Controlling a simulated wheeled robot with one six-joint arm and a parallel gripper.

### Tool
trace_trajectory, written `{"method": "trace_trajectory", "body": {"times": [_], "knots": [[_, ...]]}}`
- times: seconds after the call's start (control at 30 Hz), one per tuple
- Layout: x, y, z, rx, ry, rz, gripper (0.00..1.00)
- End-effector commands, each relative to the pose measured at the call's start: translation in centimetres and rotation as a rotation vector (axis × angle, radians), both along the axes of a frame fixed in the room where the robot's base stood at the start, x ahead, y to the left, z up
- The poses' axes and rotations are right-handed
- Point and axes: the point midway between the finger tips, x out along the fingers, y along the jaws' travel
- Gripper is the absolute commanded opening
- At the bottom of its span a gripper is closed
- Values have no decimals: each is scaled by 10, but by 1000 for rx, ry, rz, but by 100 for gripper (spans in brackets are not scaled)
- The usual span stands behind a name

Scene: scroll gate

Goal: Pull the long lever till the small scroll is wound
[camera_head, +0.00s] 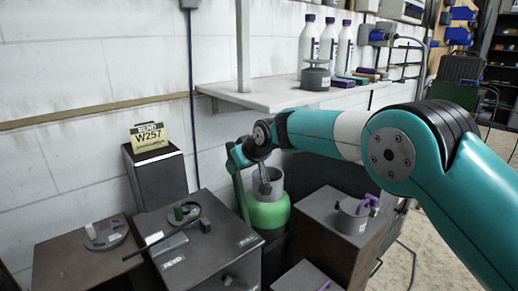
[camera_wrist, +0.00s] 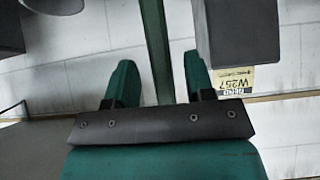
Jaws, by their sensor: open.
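My gripper (camera_wrist: 157,76) is open, with one teal finger on each side in the wrist view. A dark green upright bar shows between the fingers in that view; I cannot tell whether it lies between the jaws or beyond them. In the head view a thin black rod (camera_head: 150,246), probably the long lever, lies across the dark box (camera_head: 208,257), left of and below my gripper. A short dark green cylinder (camera_head: 187,211) stands near its far end. I cannot make out the small scroll for certain. My forearm hides part of the scene behind it.
A black pedestal with the W257 sign (camera_head: 149,137) stands at the left. A green rounded container (camera_head: 267,208) stands below my wrist. A wall shelf (camera_head: 262,98) holds white bottles.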

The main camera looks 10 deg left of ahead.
Motion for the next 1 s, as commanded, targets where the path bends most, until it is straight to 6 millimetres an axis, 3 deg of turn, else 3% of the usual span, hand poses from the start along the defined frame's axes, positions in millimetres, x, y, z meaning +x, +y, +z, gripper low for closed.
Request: {"method": "trace_trajectory", "body": {"times": [0.5,0.7,1.0], "knots": [[-53,-63,82,3,-3,-2,49],[-62,-73,96,2,-1,-3,49],[-63,-74,98,1,-1,-1,49]]}}
